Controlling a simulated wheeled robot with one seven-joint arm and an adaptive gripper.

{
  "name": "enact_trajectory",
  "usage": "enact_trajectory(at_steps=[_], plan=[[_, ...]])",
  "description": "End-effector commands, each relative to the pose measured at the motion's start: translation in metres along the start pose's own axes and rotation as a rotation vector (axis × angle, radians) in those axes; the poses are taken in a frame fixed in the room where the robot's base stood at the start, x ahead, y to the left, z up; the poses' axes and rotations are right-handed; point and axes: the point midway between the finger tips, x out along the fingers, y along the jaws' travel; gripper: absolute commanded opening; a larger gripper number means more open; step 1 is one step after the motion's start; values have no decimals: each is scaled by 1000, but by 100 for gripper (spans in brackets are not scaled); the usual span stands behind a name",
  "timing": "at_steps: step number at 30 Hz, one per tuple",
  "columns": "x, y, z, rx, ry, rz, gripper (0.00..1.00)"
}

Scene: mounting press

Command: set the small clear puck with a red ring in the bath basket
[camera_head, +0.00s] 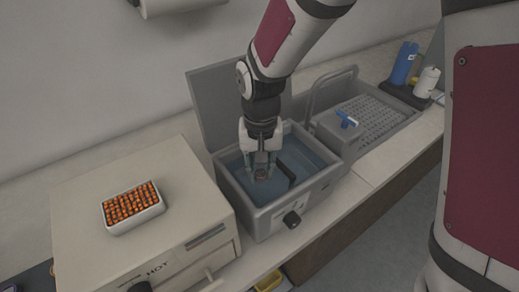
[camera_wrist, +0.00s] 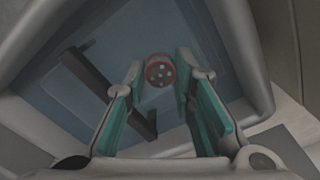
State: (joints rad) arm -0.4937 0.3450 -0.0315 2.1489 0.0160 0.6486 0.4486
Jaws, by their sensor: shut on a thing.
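My gripper (camera_head: 262,170) points down inside the open grey water bath (camera_head: 262,222). Its fingers are shut on the small puck with a red ring (camera_wrist: 160,71), which sits between the fingertips in the wrist view. The puck's face shows several pale dots. In the head view the puck (camera_head: 261,173) is small and dark between the fingertips. A dark bar (camera_wrist: 86,72), perhaps part of the bath basket, runs through the bluish water beside the gripper; it also shows in the head view (camera_head: 286,173). The basket's floor is not clear, and I cannot tell whether the puck touches it.
The bath's raised lid (camera_head: 213,105) stands behind it. A beige press marked HOT (camera_head: 100,215) is at left, with a white tray (camera_head: 135,224) of orange-topped pieces on it.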

Motion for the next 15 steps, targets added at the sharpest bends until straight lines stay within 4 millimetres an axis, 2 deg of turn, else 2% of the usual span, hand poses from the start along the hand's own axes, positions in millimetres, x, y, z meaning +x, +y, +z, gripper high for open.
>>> enact_trajectory(at_steps=[9,15], plan=[[36,0,0,-1,-2,2,5],[45,0,0,-1,1,0,5]])
